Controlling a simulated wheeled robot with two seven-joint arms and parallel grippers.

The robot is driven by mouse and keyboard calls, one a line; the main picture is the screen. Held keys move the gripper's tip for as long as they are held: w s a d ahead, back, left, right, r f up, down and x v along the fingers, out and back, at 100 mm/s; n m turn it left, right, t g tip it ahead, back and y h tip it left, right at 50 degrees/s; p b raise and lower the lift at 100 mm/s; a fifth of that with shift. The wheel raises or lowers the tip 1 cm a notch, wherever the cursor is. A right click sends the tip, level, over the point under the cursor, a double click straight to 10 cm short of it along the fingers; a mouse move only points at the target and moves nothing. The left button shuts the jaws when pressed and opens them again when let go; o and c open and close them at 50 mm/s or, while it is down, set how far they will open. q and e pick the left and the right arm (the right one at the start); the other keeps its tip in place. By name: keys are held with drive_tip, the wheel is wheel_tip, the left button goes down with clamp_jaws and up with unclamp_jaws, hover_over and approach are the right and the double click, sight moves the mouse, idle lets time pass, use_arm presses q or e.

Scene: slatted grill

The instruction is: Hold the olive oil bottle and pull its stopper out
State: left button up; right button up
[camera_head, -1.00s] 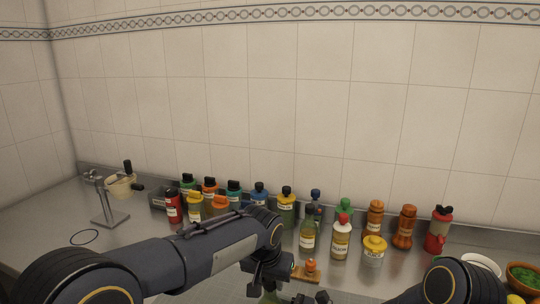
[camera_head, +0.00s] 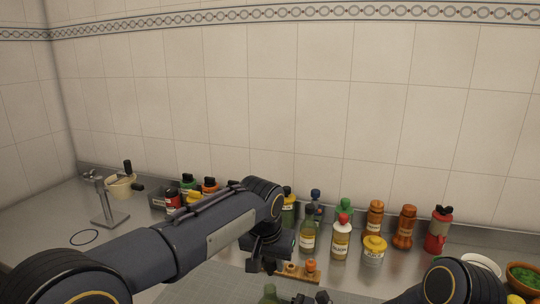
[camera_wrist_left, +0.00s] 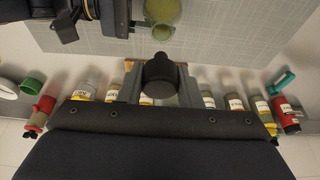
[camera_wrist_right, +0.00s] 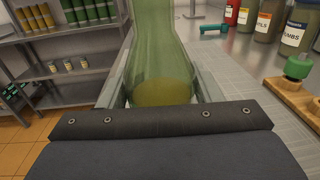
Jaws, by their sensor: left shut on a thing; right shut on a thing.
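The green glass olive oil bottle (camera_wrist_right: 162,60) stands between the fingers of my right gripper (camera_wrist_right: 160,90), which is shut on it; yellowish oil shows low in the glass. The bottle top (camera_head: 270,294) shows at the bottom edge of the head view. My left gripper (camera_wrist_left: 160,82) is shut on the dark stopper (camera_wrist_left: 160,72). In the left wrist view the bottle's open mouth (camera_wrist_left: 163,33) is apart from the stopper, with a gap between them. In the head view my left wrist hides most of the left gripper, and the stopper cannot be made out.
Several bottles and jars stand along the wall, among them a white bottle with a red cap (camera_head: 341,240) and a yellow jar (camera_head: 374,252). A wooden rack (camera_head: 290,272) lies in front of them. A metal stand (camera_head: 108,205) is at the left. The grey worktop (camera_head: 215,285) has free room in front.

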use_arm(q)
drive_tip(key=shift+r, duration=0.6)
use_arm(e)
drive_tip(key=o, duration=1.2)
drive_tip(key=shift+c, duration=0.2)
